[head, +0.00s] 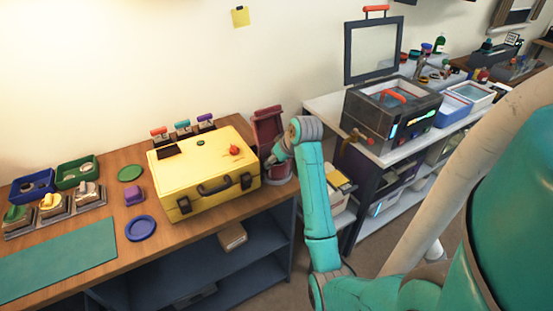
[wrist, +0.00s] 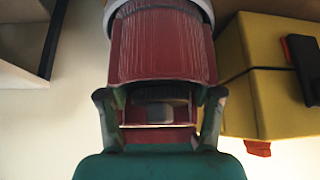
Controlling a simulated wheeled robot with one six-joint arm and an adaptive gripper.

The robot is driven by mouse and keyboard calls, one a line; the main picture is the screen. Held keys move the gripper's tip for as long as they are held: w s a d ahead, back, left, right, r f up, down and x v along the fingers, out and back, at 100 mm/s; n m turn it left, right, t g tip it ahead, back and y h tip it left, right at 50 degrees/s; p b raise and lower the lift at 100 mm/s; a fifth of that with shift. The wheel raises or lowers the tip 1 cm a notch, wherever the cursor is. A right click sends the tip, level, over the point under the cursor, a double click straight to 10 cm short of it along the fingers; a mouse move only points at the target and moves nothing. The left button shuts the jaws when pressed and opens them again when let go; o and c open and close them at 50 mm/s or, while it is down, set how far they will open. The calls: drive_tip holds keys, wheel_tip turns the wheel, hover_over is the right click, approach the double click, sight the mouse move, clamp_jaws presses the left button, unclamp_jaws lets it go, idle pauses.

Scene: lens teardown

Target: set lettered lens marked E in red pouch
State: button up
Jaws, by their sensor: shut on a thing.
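The red pouch (head: 268,128) stands upright at the right end of the wooden bench, beside the yellow case. In the wrist view the red pouch (wrist: 163,45) fills the upper middle. My gripper (head: 275,158) is at the pouch's front, partly hidden by my own arm in the head view. In the wrist view my gripper's fingers (wrist: 160,105) are apart, with a greyish lens-like piece (wrist: 160,113) between them, in front of red surfaces. I take it as the held lens; its letter cannot be read, and I cannot tell how far inside the pouch it is.
The yellow case (head: 205,172) stands close left of the pouch. A blue tray (head: 32,186) and a green tray (head: 77,172) hold round pieces at the left. A teal mat (head: 58,268) lies bare in front. A grey machine (head: 390,112) stands on the white bench at right.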

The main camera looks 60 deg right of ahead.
drive_tip(key=shift+f, duration=0.1)
drive_tip(key=o, duration=1.2)
drive_tip(key=shift+f, duration=0.1)
drive_tip(key=shift+v, duration=3.8)
drive_tip(key=shift+f, duration=0.1)
